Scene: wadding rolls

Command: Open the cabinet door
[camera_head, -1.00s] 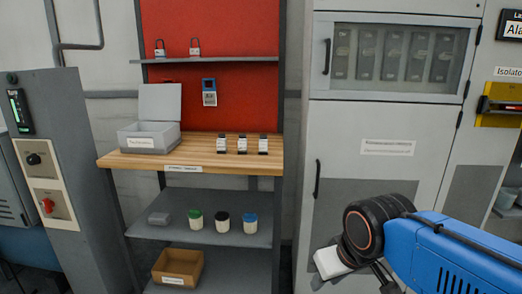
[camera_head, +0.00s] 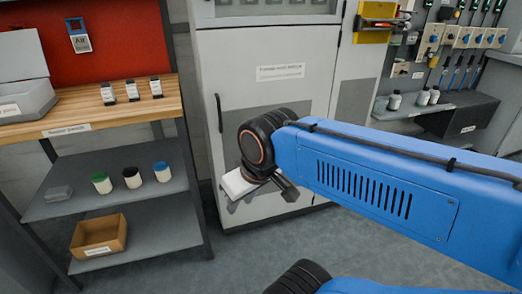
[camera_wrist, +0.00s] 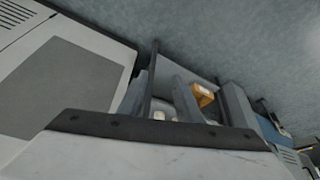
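The cabinet (camera_head: 250,50) is light grey and stands in the middle of the head view. Its lower door is shut, with a dark vertical handle (camera_head: 219,112) at its left edge. My gripper (camera_wrist: 160,97) shows in the wrist view with two grey fingers apart and nothing between them. In the head view, my blue arm reaches in from the right and its wrist covers part of the lower door. My gripper appears below and right of the handle, apart from it; its fingertips are mostly hidden there. The cabinet's grey panel (camera_wrist: 70,88) is left in the wrist view.
A wooden bench (camera_head: 130,108) with a lower shelf (camera_head: 105,197) stands left of the cabinet. The shelf holds several jars, and a cardboard box (camera_head: 98,237) sits below. Bare floor (camera_head: 235,260) lies in front.

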